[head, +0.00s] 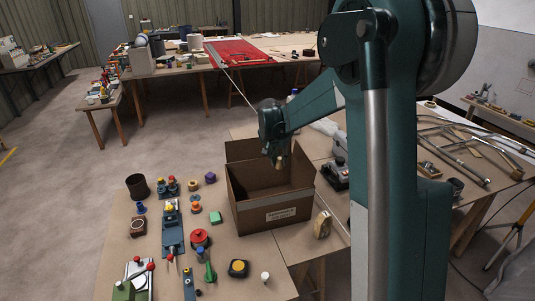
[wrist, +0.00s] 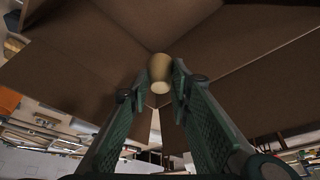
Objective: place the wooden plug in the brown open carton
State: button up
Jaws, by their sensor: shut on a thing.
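The brown open carton (head: 257,218) stands on the near table with its flaps up and a white label on its front. In the wrist view the carton's brown inner walls (wrist: 80,55) fill most of the picture. My gripper (head: 277,158) is over the carton's opening, pointing down. In the wrist view my gripper (wrist: 160,85) is shut on the wooden plug (wrist: 160,70), a small tan tapered piece held between the fingertips. The plug shows only as a small light spot in the head view (head: 281,162). The carton's floor is mostly hidden.
Left of the carton the table holds a dark cup (head: 138,187), a blue clamp-like tool (head: 173,232), a red round piece (head: 200,238), a green block (head: 215,217) and a yellow-black tape measure (head: 238,268). A wooden block (head: 322,225) stands close right of the carton.

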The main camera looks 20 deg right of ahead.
notch_tip(320, 180, down, 9)
dwell(0.5)
jog(key=b, duration=0.1)
send_near(279, 192)
jog(key=shift+s+d+f, duration=0.15)
jog(key=shift+s, duration=0.3)
jog(key=shift+s+d+f, duration=0.15)
jog(key=shift+s+d, duration=0.05)
jog(key=shift+s, duration=0.25)
jog(key=shift+f, duration=0.1)
jog(key=shift+f+b, duration=0.3)
jog(key=shift+f, duration=1.45)
jog(key=shift+f, duration=0.15)
jog(key=o, duration=0.7)
jog(key=shift+r, duration=0.2)
